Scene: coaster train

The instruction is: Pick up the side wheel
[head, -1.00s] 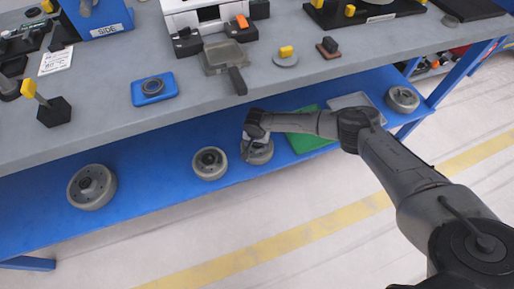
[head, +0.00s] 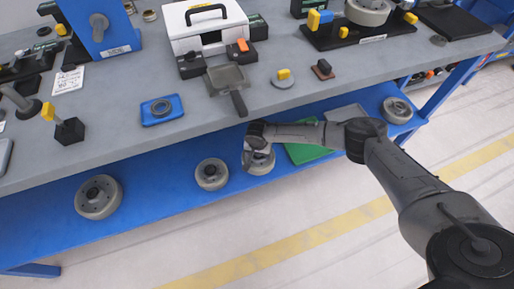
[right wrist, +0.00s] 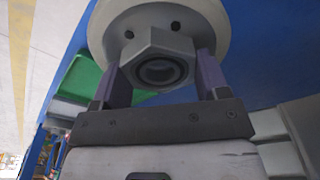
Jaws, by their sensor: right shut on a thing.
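My right gripper (head: 254,150) reaches down to the blue lower shelf and is shut on a grey wheel (head: 261,163). In the right wrist view, the two fingers of my right gripper (right wrist: 160,80) press on either side of the wheel's hexagonal hub. The wheel (right wrist: 105,35) shows there as a pale round disc with small dark holes behind the hub. In the head view the gripper covers part of the wheel, and I cannot tell whether it rests on the shelf. My left gripper is not in view.
Other grey wheels lie on the blue lower shelf (head: 150,185): a large one (head: 79,205), a smaller one (head: 211,184) just left of the held wheel, and one at the right end (head: 387,111). A green tray (head: 306,153) lies close on the right. The grey tabletop (head: 205,125) overhangs behind.

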